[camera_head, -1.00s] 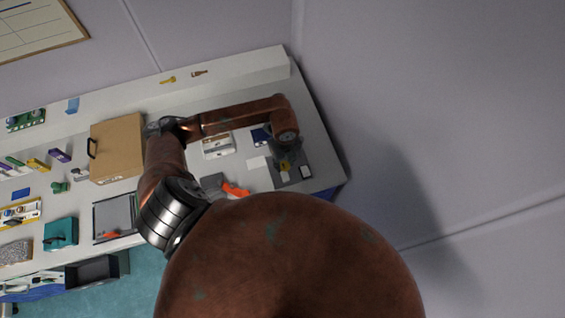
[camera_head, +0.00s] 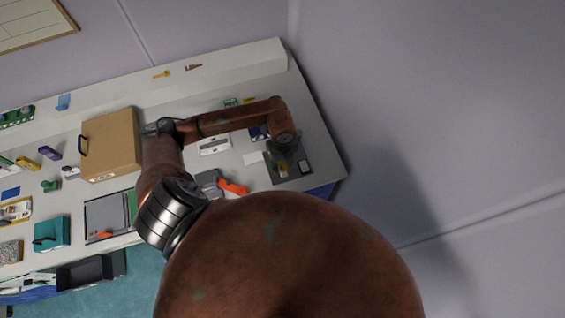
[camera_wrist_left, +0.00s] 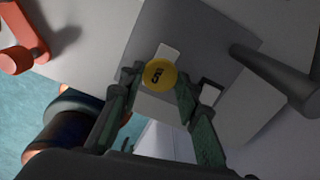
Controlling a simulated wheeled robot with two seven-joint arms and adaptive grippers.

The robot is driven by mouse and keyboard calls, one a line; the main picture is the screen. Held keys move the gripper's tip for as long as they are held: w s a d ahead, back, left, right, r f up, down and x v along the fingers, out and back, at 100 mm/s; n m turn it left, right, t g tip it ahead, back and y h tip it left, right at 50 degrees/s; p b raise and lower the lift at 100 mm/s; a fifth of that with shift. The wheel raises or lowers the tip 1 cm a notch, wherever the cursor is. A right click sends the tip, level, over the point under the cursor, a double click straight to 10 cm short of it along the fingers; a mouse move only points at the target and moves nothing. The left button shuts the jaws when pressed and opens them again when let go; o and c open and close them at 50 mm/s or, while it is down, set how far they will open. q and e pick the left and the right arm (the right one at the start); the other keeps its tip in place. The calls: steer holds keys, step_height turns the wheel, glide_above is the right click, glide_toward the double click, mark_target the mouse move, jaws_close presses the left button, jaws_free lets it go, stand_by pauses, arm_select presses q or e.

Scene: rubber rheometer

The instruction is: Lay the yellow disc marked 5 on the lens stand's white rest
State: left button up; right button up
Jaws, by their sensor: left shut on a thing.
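The yellow disc marked 5 (camera_wrist_left: 160,75) is between the fingertips of my left gripper (camera_wrist_left: 158,82), which is shut on it. In the head view the disc shows as a small yellow spot (camera_head: 283,168) at my left gripper (camera_head: 284,163). Below it is a dark grey plate (camera_head: 291,180), which also shows in the wrist view (camera_wrist_left: 195,35). White patches (camera_wrist_left: 154,107) show on the plate beyond the disc; the disc partly overlaps this area. I cannot tell whether the disc touches white. My right gripper is not in view.
A dark rod (camera_wrist_left: 270,72) stands close to the right of my fingers in the wrist view. An orange-handled tool (camera_head: 234,188) lies left of the plate. The table's right edge is near.

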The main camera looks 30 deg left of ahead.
arm_select(q)
steer(key=shift+f+b, duration=0.55)
steer(key=shift+f, duration=0.25)
stand_by(0.4)
steer(key=o, duration=0.9)
steer(key=shift+o, duration=0.2)
step_height(320, 180, up, 12)
stand_by(0.3)
